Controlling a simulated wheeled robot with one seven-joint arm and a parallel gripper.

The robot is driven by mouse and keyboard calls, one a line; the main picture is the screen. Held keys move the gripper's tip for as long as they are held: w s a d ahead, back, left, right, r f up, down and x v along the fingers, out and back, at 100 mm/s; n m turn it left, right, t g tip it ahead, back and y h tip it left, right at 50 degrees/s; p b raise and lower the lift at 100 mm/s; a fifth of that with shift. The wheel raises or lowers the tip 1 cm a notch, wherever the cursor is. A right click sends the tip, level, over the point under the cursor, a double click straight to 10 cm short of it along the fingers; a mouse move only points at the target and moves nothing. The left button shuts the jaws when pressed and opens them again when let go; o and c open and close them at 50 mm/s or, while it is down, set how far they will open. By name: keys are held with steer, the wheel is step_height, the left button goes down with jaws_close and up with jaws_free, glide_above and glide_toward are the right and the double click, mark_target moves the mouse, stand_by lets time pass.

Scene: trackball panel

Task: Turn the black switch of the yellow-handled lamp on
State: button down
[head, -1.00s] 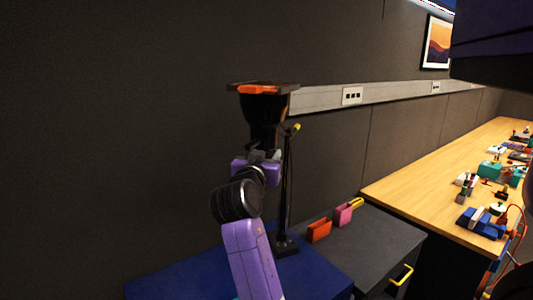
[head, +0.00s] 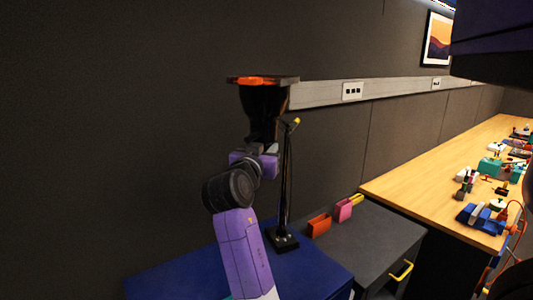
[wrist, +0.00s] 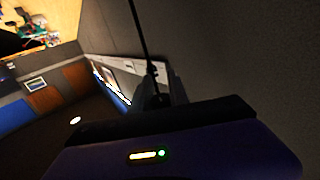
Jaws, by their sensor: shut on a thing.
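The lamp is a thin black pole (head: 287,190) on a dark base (head: 283,240), standing at the edge of the blue top, with a small yellow handle (head: 297,121) near its upper end. My gripper's raised hand is close left of the pole in the head view, and its fingertips are hidden there. In the wrist view my gripper's fingers (wrist: 158,88) are close together on a dark part where the lamp's thin rod (wrist: 138,35) ends. I cannot make out the black switch or its position; it is too dark.
A blue top (head: 190,280) and a dark grey cabinet (head: 375,240) stand below. An orange block (head: 319,226) and a pink block (head: 344,210) sit on the cabinet. A wooden bench (head: 430,185) with several devices is at right. A dark wall (head: 110,130) is close behind.

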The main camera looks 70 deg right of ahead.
steer(key=shift+s+a+m+g+y+b, duration=0.2)
steer(key=shift+s+m+g+y+b, duration=0.25)
steer(key=shift+m+g+y+b, duration=1.3)
steer(key=shift+s+a+m+g+y+b, duration=0.15)
steer(key=shift+s+m+g+y+b, duration=0.55)
steer(key=shift+m+g, duration=1.95)
steer(key=shift+s+a+m+g+y+b, duration=0.2)
steer(key=shift+m+g+y+b, duration=1.1)
steer(key=shift+g, duration=2)
steer(key=shift+h+b, duration=0.3)
steer(key=shift+h, duration=0.05)
steer(key=c, duration=1.3)
jaws_free()
steer(key=shift+o, duration=0.2)
steer(key=shift+w, duration=0.1)
steer(key=b+v, duration=0.1)
steer(key=v, duration=0.6)
steer(key=shift+w+a, duration=0.25)
